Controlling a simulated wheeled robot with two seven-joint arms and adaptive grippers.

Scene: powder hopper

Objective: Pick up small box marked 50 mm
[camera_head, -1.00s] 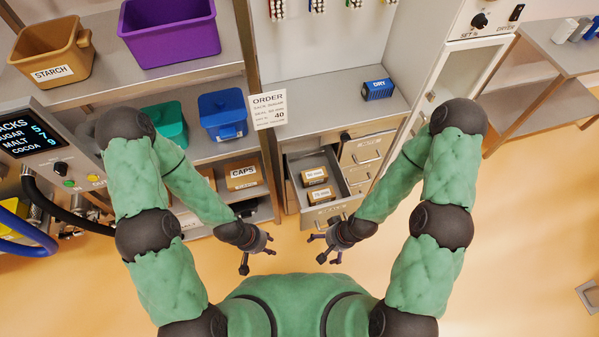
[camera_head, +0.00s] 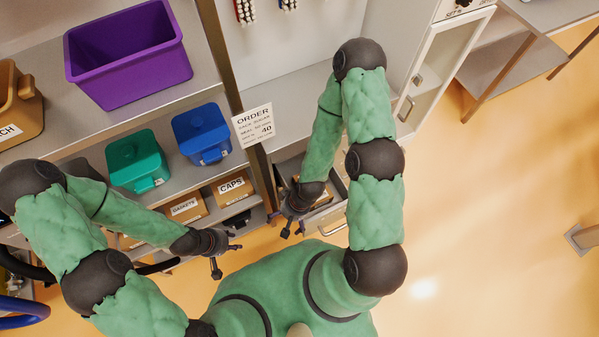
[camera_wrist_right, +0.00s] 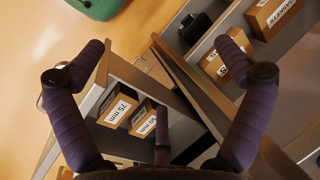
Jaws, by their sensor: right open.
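The box marked 50 mm (camera_wrist_right: 147,124) is brown with a white label and lies in an open drawer (camera_wrist_right: 98,92) in the right wrist view. Part of its label is covered by a finger of mine. A similar box marked 75 mm (camera_wrist_right: 119,105) lies beside it. My left gripper (camera_head: 227,254) is spread open and empty, to the left, over the floor.
A shelf at left holds a purple bin (camera_head: 130,58), a green bin (camera_head: 138,162), a blue bin (camera_head: 202,134) and brown boxes marked CAPS (camera_head: 232,187) and GASKETS (camera_head: 185,207). A shelf post and ORDER card (camera_head: 253,125) stand near my right arm.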

